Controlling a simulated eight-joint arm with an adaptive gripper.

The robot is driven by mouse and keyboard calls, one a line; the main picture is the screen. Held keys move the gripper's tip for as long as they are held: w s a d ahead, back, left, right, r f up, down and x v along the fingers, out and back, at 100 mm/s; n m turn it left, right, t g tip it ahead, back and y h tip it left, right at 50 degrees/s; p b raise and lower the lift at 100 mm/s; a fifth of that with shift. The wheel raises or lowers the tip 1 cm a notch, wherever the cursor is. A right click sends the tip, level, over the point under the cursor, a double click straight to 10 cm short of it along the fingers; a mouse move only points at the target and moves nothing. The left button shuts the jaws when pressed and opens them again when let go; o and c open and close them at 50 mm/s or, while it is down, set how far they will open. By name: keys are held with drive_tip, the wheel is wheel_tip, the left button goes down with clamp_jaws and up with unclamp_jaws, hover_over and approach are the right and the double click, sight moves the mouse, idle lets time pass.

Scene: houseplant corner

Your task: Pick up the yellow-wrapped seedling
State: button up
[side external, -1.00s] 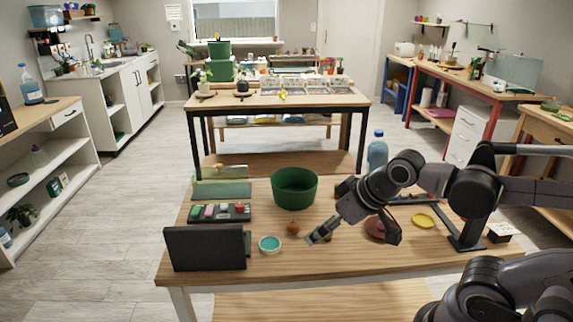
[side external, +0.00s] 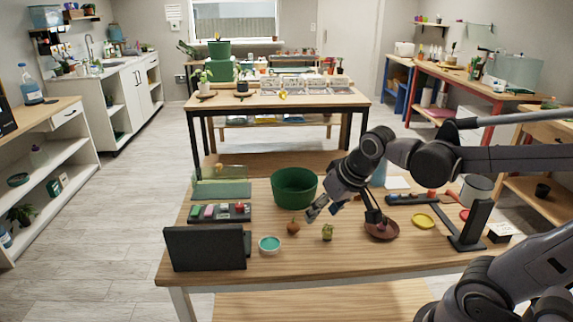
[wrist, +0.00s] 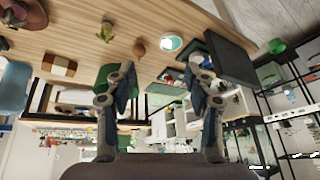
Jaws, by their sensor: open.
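A small seedling with a yellow-green wrap (side external: 327,232) stands on the near wooden table, right of a brown round pot or bulb (side external: 293,227). It also shows near the top of the wrist view (wrist: 106,32), with green leaves and a yellowish base. I take it for the yellow-wrapped seedling, though it is small. My gripper (side external: 321,211) is just behind and above the seedling in the side view, apart from it. In the wrist view its two fingers (wrist: 161,78) are spread wide with nothing between them.
A large green pot (side external: 294,190) stands behind my gripper. A teal bowl (side external: 269,244), a dark upright panel (side external: 205,248) and a tray of small coloured items (side external: 219,218) are to the left. A reddish-brown saucer (side external: 386,234) and a yellow dish (side external: 423,220) are to the right.

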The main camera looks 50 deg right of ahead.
drive_tip(key=w+d+f+m+g, duration=0.2)
drive_tip(key=w+d+f+m, duration=0.15)
drive_tip(key=d+m, duration=0.2)
drive_tip(key=m+g, duration=0.3)
drive_tip(key=m, duration=0.2)
hover_over(328, 230)
drive_tip(key=shift+n, duration=0.25)
wheel_tip(328, 230, down, 10)
drive_tip(key=shift+r, duration=0.15)
drive_tip(key=shift+d+f, duration=0.1)
drive_tip(key=shift+f, duration=3.05)
drive_tip(key=c, duration=1)
